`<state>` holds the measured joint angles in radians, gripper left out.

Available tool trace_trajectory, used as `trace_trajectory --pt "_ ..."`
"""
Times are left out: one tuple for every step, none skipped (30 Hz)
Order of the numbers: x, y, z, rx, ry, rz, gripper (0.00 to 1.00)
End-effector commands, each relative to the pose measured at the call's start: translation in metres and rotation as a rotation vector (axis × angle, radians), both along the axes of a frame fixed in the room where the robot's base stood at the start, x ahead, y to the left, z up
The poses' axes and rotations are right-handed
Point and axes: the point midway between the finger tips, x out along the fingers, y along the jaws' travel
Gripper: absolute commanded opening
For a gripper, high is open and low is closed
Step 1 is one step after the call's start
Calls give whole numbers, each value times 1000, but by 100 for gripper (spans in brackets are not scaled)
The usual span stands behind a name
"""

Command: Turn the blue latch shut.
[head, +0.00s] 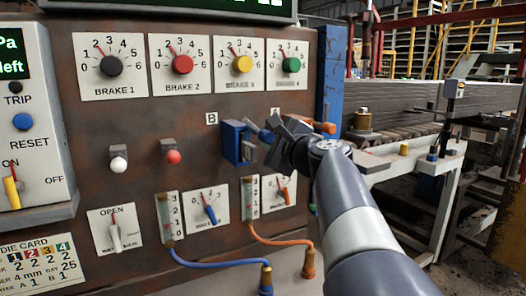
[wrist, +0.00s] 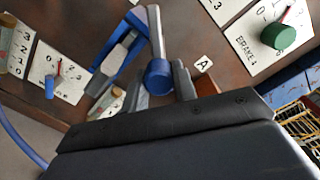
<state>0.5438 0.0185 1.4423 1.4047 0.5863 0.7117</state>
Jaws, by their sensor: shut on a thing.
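The blue latch (head: 236,143) is on the brown panel beside the B tag; its blue housing (wrist: 128,50) is also in the wrist view. A grey lever (wrist: 155,30) ends in a round blue knob (wrist: 158,76). My gripper (head: 272,141) is at the right of the housing. In the wrist view its two fingers (wrist: 162,86) stand either side of the blue knob, shut on it. In the head view the gripper hides part of the lever.
An orange handle (head: 325,127) shows behind my gripper, near the partly hidden A tag (head: 275,112). Below are gauges with a blue hose (head: 215,264) and an orange hose (head: 280,241). Brake dials, including a green knob (head: 291,65), line the panel above. A conveyor (head: 405,130) stands at right.

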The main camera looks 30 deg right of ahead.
Motion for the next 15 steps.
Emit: trace_trajectory --pt "0 0 -6 -46 -2 0 4" --pt "0 0 -5 -75 -3 0 4" --pt "0 0 -5 -112 -4 0 4" --pt "0 0 -6 -141 -5 0 4" --pt "0 0 -5 -169 -6 0 4" --pt "0 0 -5 -208 -6 0 4" --pt "0 0 -5 -235 -7 1 4" --pt "0 0 -5 -263 -8 1 4" --pt "0 0 -5 -300 -10 1 4" --pt "0 0 -5 -327 -11 1 4" --pt "0 0 -5 -355 -11 1 4" --pt "0 0 -5 -388 -13 1 4" --pt "0 0 -5 -413 -12 1 4" --pt "0 0 -4 -437 -13 1 4" --pt "0 0 -4 -469 -15 1 4"
